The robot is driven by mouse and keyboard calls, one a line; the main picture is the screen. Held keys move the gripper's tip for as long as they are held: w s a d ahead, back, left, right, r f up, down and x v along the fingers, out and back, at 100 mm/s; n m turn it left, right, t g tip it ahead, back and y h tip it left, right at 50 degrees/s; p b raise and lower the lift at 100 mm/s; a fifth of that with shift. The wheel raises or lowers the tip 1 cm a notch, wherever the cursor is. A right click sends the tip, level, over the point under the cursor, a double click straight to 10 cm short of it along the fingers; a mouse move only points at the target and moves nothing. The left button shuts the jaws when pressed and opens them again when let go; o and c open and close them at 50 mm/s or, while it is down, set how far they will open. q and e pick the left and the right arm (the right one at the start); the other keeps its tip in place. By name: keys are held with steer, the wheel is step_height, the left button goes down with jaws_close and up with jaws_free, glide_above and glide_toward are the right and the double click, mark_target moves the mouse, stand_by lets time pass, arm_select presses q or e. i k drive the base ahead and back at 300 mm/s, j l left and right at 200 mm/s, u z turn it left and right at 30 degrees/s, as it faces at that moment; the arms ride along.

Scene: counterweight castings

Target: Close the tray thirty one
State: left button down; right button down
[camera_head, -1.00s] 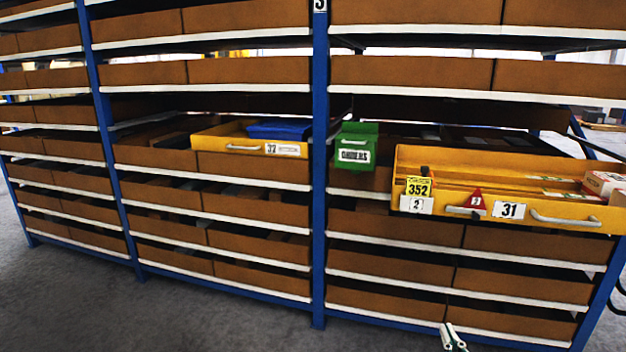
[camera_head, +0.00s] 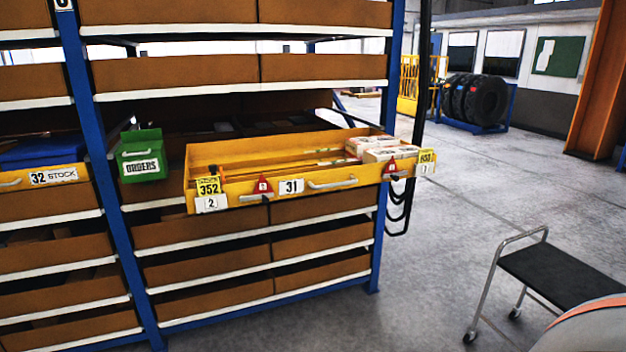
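The yellow tray thirty one (camera_head: 233,200) is pulled out of the blue shelf rack, its front standing well clear of the shelf edge. Its front carries a "31" label, red triangle tags, yellow number tags and a pale handle (camera_head: 333,184). White and red boxes (camera_head: 380,149) lie inside at its right end, with long flat items to their left. Neither of my grippers shows in the head view.
A green "ORDERS" box (camera_head: 140,155) hangs left of the tray, and yellow tray 32 (camera_head: 45,177) is further left. A black-topped cart (camera_head: 556,272) stands at lower right. Tyres (camera_head: 478,100) stand at the back. Floor between rack and cart is clear.

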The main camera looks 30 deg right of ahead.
mark_target(299, 164)
steer(key=z, duration=1.15)
